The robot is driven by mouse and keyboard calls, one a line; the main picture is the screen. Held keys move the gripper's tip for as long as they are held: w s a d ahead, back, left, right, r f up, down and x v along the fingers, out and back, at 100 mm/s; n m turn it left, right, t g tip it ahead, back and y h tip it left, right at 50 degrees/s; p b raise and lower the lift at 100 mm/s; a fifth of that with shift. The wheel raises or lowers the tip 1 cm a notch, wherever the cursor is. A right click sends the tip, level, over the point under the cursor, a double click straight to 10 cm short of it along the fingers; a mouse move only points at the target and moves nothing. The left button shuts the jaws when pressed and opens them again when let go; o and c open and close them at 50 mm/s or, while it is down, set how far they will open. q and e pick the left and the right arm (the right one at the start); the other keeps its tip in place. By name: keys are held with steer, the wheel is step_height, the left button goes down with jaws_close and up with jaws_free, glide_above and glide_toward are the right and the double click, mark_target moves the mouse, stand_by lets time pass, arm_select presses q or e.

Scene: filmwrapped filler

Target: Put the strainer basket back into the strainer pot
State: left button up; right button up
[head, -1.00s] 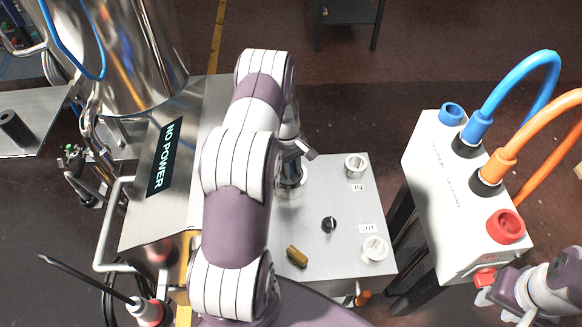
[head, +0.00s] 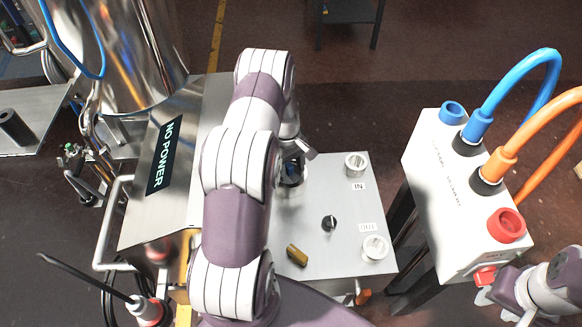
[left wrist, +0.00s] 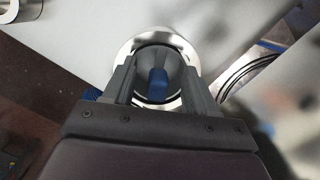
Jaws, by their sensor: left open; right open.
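In the left wrist view a shiny round metal rim (left wrist: 150,34), which looks like the strainer pot, lies beyond my left gripper (left wrist: 160,66). The gripper's two dark fingers are apart, one on each side of a dark round interior. A blue piece (left wrist: 157,84) shows between them; I cannot tell whether it is part of the strainer basket. In the head view my left gripper (head: 294,160) is over the white panel, and my arm hides most of the pot below it. My right gripper (head: 484,298) is open at the lower right, by the grey box.
The white panel (head: 330,190) carries IN and OUT ports, a black knob (head: 329,223) and a brass piece (head: 297,255). The grey box (head: 440,180) with blue and orange hoses stands to the right.

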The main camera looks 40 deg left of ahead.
arm_select(q)
step_height(320, 180, up, 12)
steer(key=a, duration=0.1)
steer(key=shift+w+a+r+b, duration=0.2)
steer(key=shift+w+a+b, duration=0.15)
steer(key=shift+a+b, duration=0.1)
steer(key=shift+d, duration=0.1)
